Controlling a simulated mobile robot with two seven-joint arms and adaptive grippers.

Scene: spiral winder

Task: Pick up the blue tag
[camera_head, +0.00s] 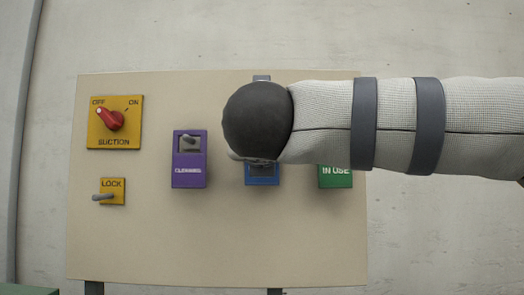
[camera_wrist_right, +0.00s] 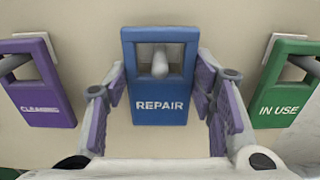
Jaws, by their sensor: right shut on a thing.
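The blue tag (camera_wrist_right: 159,113), marked REPAIR, hangs upright on a peg that shows through its top opening in the right wrist view. My right gripper (camera_wrist_right: 160,82) is shut on it, with one purple-padded finger against each side edge. In the head view only the lower part of the blue tag (camera_head: 262,178) shows; my right arm and its dark round joint hide the rest and most of the gripper. My left gripper is not in view.
On the beige board (camera_head: 150,240), a purple CLEANING tag (camera_head: 188,171) hangs to the left and a green IN USE tag (camera_head: 335,179) to the right. A yellow SUCTION switch (camera_head: 113,121) and a LOCK switch (camera_head: 111,191) are at the far left.

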